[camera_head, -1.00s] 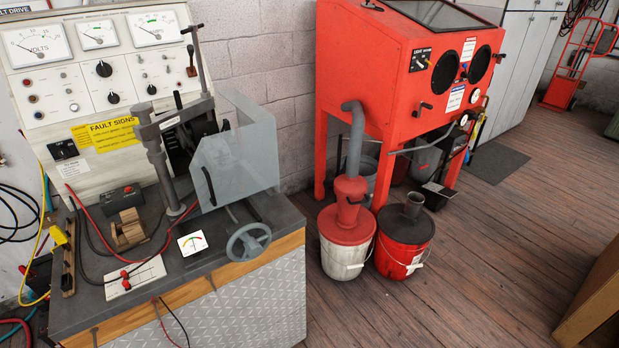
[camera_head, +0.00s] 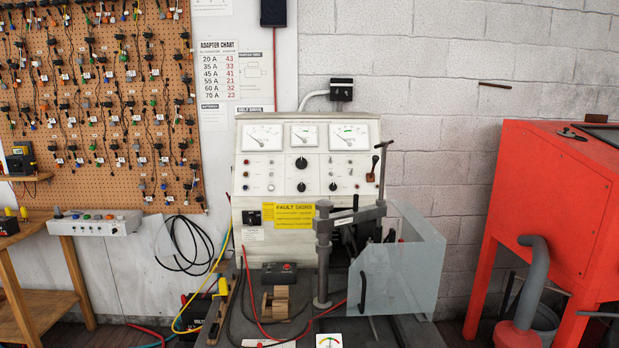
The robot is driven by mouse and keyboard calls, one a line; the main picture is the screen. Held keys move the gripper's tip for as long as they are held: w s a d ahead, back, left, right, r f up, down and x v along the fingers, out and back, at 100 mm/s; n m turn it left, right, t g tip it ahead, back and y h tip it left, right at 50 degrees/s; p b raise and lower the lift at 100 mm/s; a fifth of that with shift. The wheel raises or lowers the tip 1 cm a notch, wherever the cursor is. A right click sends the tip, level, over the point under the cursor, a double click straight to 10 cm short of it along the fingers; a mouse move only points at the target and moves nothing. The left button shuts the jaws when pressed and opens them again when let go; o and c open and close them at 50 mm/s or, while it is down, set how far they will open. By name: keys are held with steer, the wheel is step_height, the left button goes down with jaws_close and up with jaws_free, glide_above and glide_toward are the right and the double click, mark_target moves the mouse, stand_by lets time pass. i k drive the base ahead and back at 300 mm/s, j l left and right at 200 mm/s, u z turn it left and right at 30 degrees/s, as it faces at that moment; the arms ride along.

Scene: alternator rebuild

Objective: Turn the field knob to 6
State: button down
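The test bench panel (camera_head: 283,210) stands against the wall in the middle of the view. A larger black knob (camera_head: 301,163) sits under the middle gauge (camera_head: 305,135). A second black knob (camera_head: 301,187) is below it, and a third black knob (camera_head: 333,187) is to the right. The labels are too small to read, so I cannot tell which one is the field knob or what number it points at. My gripper is not in view.
A grey clamp post (camera_head: 323,260) and a clear guard (camera_head: 398,275) stand in front of the panel's right part. A lever (camera_head: 377,165) is at the panel's right edge. A red cabinet (camera_head: 548,200) stands at the right, a wooden stand (camera_head: 30,310) at the left.

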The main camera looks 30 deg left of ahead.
mark_target(300, 162)
steer(key=u, duration=0.45)
steer(key=j+u, duration=0.35)
steer(key=i+j+u, duration=0.2)
steer(key=j+u, duration=0.15)
steer(key=i+j+u, duration=0.15)
steer(key=j+u, duration=0.2)
steer(key=i+j, duration=0.25)
steer(key=j, duration=0.15)
steer(key=i+j, duration=0.25)
steer(key=j, duration=0.1)
